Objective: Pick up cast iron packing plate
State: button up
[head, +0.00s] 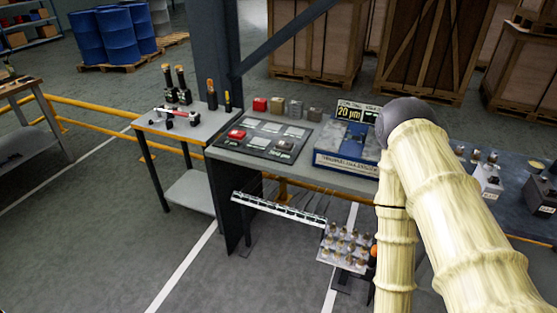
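The workbench (236,153) in the middle carries a dark board (262,141) with several light label patches. A red piece (236,134) lies on the board's left part and a dark grey piece (284,145) on its lower right. Behind the board stands a row of small blocks: red (260,104), tan (276,105), grey (295,108) and brownish (314,114). I cannot tell which of these is the cast iron packing plate, as labels are too small to read. My arm, in a cream ribbed sleeve, fills the right side. My gripper is not visible.
A blue-white box (345,155) with a "20 µm" display (349,111) stands right of the board. A side table (190,124) holds tools at left. A rack of small parts (345,247) stands below the bench. Open floor lies at front left.

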aim_at(283, 145)
jog(key=z, duration=0.05)
jog(key=k, duration=0.7)
jog(key=u, duration=1.05)
jog(key=i, duration=1.45)
jog(key=z, duration=0.65)
jog(key=i, duration=0.65)
jog(key=z, duration=0.55)
